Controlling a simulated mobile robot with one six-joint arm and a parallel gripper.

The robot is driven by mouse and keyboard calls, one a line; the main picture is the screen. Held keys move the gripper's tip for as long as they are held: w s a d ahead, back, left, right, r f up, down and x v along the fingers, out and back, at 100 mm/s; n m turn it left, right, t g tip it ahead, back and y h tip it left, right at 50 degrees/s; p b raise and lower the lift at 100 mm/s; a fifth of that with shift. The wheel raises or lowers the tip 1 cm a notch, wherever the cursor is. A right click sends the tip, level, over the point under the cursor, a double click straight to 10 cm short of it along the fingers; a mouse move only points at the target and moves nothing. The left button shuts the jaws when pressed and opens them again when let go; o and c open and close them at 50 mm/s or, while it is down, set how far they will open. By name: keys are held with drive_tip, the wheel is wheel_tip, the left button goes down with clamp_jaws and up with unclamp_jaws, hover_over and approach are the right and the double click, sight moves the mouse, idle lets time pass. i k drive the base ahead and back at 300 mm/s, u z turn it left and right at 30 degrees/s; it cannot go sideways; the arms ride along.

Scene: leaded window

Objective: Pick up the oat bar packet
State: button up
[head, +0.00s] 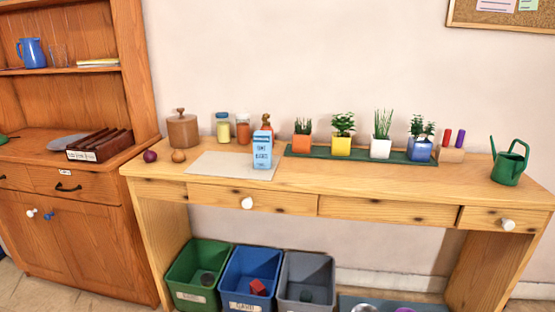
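A light blue upright packet (262,149) with dark lettering stands on the wooden table, at the right part of a pale mat (215,167). The lettering is too small to read with certainty, so I cannot confirm it is the oat bar packet; no other packet shows. Its front face and top are visible, and it partly hides an amber bottle (267,122) behind it. My gripper is not in view.
A green tray (300,153) with several potted plants lies right of the packet. Jars (222,127) and a wooden canister (183,131) stand behind the mat. An onion (150,155) is at left, a green watering can (509,165) at right. Bins (198,275) stand below.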

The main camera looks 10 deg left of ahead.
sight(262, 140)
drive_tip(key=k, duration=1.1)
drive_tip(key=u, duration=4.2)
drive_tip(key=i, duration=0.1)
drive_tip(key=z, duration=2.4)
drive_tip(key=i, duration=1)
